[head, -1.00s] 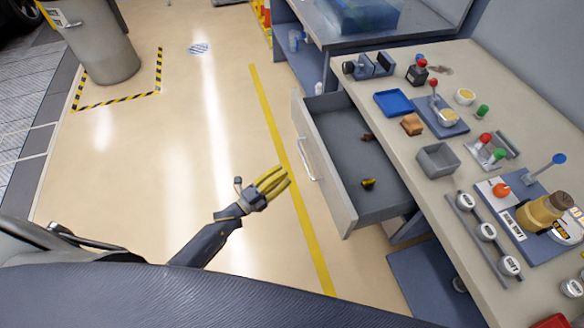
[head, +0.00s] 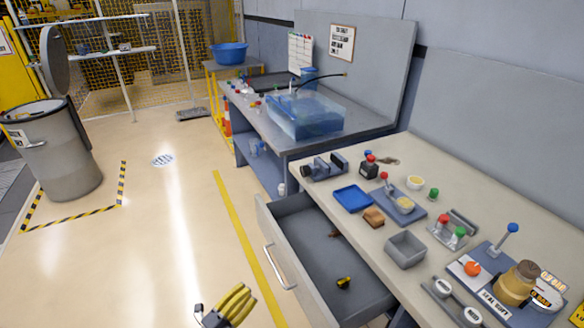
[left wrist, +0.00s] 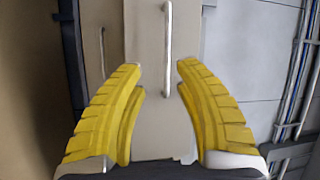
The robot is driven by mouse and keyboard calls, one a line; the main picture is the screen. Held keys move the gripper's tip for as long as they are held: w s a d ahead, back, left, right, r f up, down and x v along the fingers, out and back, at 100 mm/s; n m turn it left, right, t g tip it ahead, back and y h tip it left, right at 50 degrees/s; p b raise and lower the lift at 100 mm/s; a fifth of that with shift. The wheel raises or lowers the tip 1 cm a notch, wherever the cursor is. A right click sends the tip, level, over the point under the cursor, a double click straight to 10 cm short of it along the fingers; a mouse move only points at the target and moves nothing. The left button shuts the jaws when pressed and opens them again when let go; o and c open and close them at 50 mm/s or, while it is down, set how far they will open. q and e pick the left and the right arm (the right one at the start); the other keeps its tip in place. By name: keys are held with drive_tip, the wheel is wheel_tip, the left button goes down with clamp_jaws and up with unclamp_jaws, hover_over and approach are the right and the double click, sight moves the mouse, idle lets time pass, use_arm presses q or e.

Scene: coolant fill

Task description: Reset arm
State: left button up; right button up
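My left gripper (head: 236,304) shows at the bottom of the head view, over the floor, left of the open drawer and the yellow floor line. Its yellow fingers also fill the left wrist view (left wrist: 160,80), where they stand apart with nothing between them, so it is open and empty. Behind the fingers is a pale panel with a vertical bar handle (left wrist: 167,48). My right gripper is not in either view.
An open grey drawer (head: 305,235) juts from the workbench (head: 465,194), with small items inside. The bench holds a blue tray (head: 352,198), a grey bin (head: 405,249) and button fixtures. A water tank (head: 305,116) and a bin (head: 55,155) stand farther back. Floor left of the drawer is clear.

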use_arm(q)
drive_tip(key=a+f+n+g+y, duration=0.1)
drive_tip(key=a+f+n+y, duration=0.35)
drive_tip(key=f, duration=0.45)
drive_tip(key=s+a+f+n+g+y, duration=0.3)
drive_tip(key=s+f+n, duration=0.3)
drive_tip(key=f, duration=0.5)
drive_tip(key=s+a+f+n+g+y, duration=0.2)
drive_tip(key=s+a+f+n+g, duration=0.15)
drive_tip(key=s+f, duration=0.6)
drive_tip(key=s+d+f+n+g, duration=0.1)
drive_tip(key=s+f, duration=0.4)
drive_tip(key=s, duration=0.5)
drive_tip(key=s+d+f+n+g+y, duration=0.1)
drive_tip(key=s+f, duration=0.4)
drive_tip(key=s, duration=0.6)
drive_tip(key=s+d+f+n+g, duration=0.2)
drive_tip(key=s+f+n+g, duration=0.1)
drive_tip(key=s, duration=0.8)
drive_tip(key=shift+s+f+g, duration=0.2)
drive_tip(key=shift+f+g, duration=0.7)
drive_tip(key=shift+g, duration=0.15)
drive_tip(key=shift+d, duration=0.1)
